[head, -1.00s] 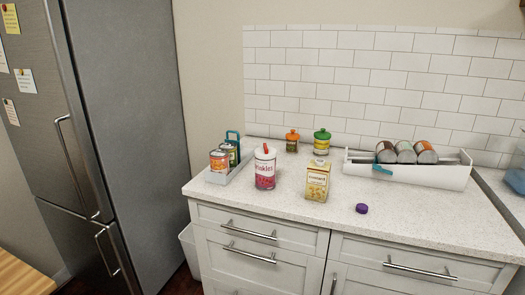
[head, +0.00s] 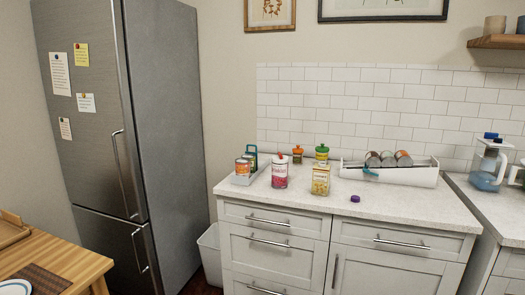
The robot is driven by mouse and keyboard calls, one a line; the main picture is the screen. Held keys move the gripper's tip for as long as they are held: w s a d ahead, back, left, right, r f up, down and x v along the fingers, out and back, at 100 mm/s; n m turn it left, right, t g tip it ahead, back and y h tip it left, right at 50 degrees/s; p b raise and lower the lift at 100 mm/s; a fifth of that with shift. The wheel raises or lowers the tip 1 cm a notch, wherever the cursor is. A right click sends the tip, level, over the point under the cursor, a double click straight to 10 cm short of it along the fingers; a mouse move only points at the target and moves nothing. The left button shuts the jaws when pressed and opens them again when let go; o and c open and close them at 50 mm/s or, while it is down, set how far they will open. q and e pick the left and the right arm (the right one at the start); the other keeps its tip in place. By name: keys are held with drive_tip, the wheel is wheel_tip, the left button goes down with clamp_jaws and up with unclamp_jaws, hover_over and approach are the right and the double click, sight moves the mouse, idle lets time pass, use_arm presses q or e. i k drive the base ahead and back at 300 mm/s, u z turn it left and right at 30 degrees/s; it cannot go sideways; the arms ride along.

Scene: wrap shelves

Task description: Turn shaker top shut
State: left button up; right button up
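In the head view, a pink-and-white shaker (head: 280,172) with a whitish top and a red piece on it (head: 281,157) stands upright on the counter, left of centre. The red piece is too small to tell whether the top is open or shut. Right of it stands a yellow carton (head: 321,179). Behind are an orange-topped jar (head: 297,154) and a green-topped jar (head: 321,153). Neither of my grippers is in view.
A grey caddy with cans (head: 241,179) stands left of the shaker. A white rack with several cans (head: 425,175) is at the back right. A purple cap (head: 355,198) lies near the counter's front. A fridge (head: 165,120) and a wooden table (head: 65,258) are at left.

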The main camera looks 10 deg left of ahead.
sight(279, 159)
drive_tip(key=u, duration=0.95)
drive_tip(key=i, duration=1.5)
drive_tip(key=z, duration=0.4)
